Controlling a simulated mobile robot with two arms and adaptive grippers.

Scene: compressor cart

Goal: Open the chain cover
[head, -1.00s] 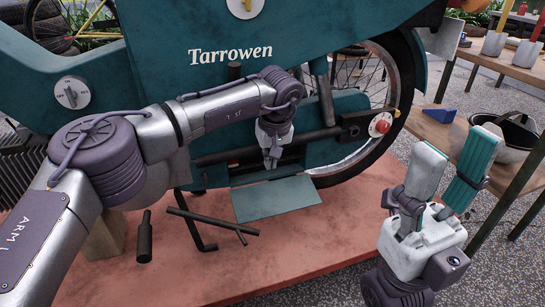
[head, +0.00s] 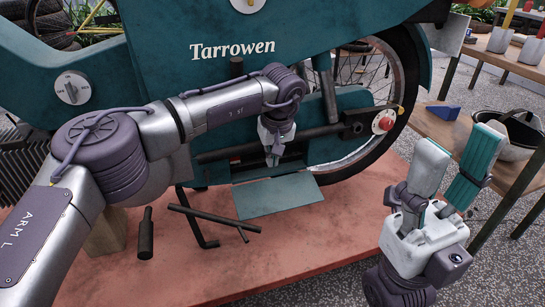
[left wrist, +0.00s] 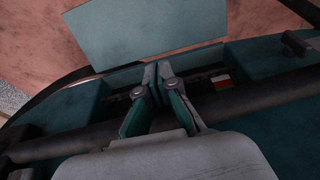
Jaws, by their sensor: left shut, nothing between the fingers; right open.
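The chain cover is a teal flat panel (head: 278,195) hanging folded down and outward below the opening in the teal bike's lower side. In the left wrist view the same panel (left wrist: 160,28) lies beyond the fingertips, with the dark opening (left wrist: 215,62) behind it and a small red and white patch inside. My left gripper (head: 272,161) is shut and empty at the opening, just above the panel's upper edge; its fingertips also show in the left wrist view (left wrist: 158,68). I cannot tell whether they touch the panel. My right gripper (head: 460,147) is open and empty at the right, away from the bike.
A dark bar (head: 215,155) runs across just above the opening. A red round knob (head: 385,123) sits near the rear wheel. A black bottle-shaped piece (head: 146,235) and kickstand bars (head: 205,217) are on the red platform (head: 300,255). A wooden bench (head: 440,130) stands right.

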